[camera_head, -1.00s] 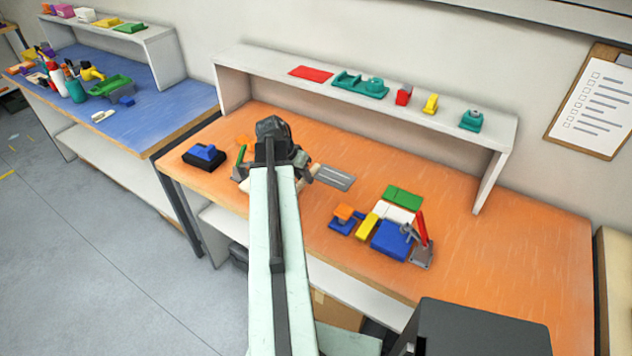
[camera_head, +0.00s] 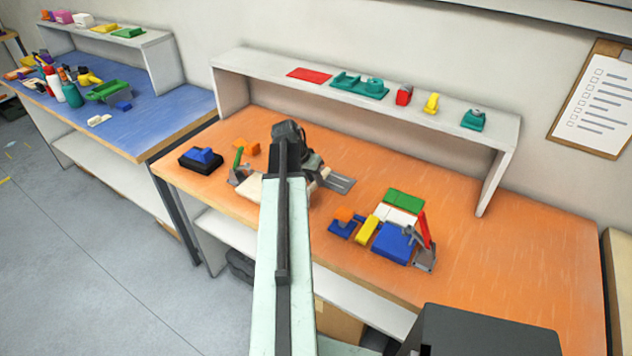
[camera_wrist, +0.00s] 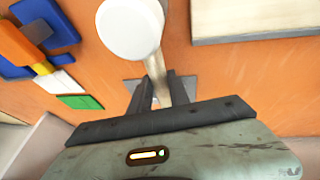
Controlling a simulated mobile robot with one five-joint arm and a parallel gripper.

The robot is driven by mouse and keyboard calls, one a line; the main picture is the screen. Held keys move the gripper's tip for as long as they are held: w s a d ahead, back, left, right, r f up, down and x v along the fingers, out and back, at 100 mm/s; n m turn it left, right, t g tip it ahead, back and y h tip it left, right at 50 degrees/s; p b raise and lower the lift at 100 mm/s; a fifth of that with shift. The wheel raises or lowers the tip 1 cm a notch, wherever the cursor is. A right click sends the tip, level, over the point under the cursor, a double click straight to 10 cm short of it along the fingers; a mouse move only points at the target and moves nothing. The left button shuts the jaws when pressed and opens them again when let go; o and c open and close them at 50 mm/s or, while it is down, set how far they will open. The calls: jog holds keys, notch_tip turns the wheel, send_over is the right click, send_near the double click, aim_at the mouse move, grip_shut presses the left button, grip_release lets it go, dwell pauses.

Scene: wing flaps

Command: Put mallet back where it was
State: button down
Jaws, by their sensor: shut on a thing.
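The mallet (camera_wrist: 130,28) shows in the wrist view with a round white head and a pale wooden handle. My gripper (camera_wrist: 161,92) is shut on the handle, and the head points toward the top of that view. In the head view my arm hides the fingertips and most or all of the mallet. I cannot tell whether the mallet touches the bench.
A pale board (camera_head: 249,188) lies left of my arm. Blue blocks (camera_head: 394,244), a green block (camera_head: 404,198) and a red-handled clamp (camera_head: 424,236) stand to the right. A white shelf (camera_head: 310,62) spans the bench's back. The right end of the bench is clear.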

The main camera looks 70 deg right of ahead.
jog(key=shift+f, duration=0.2)
jog(key=c, duration=1.2)
grip_release()
jog(key=shift+r, duration=0.1)
jog(key=shift+c, duration=0.2)
jog(key=shift+r, duration=0.1)
jog(key=shift+r, duration=0.2)
jog(key=p+v, duration=1.1)
jog(key=shift+w+a+r, duration=0.15)
jog(key=shift+w+r, duration=0.05)
jog(key=shift+r, duration=0.05)
jog(key=shift+w, duration=0.1)
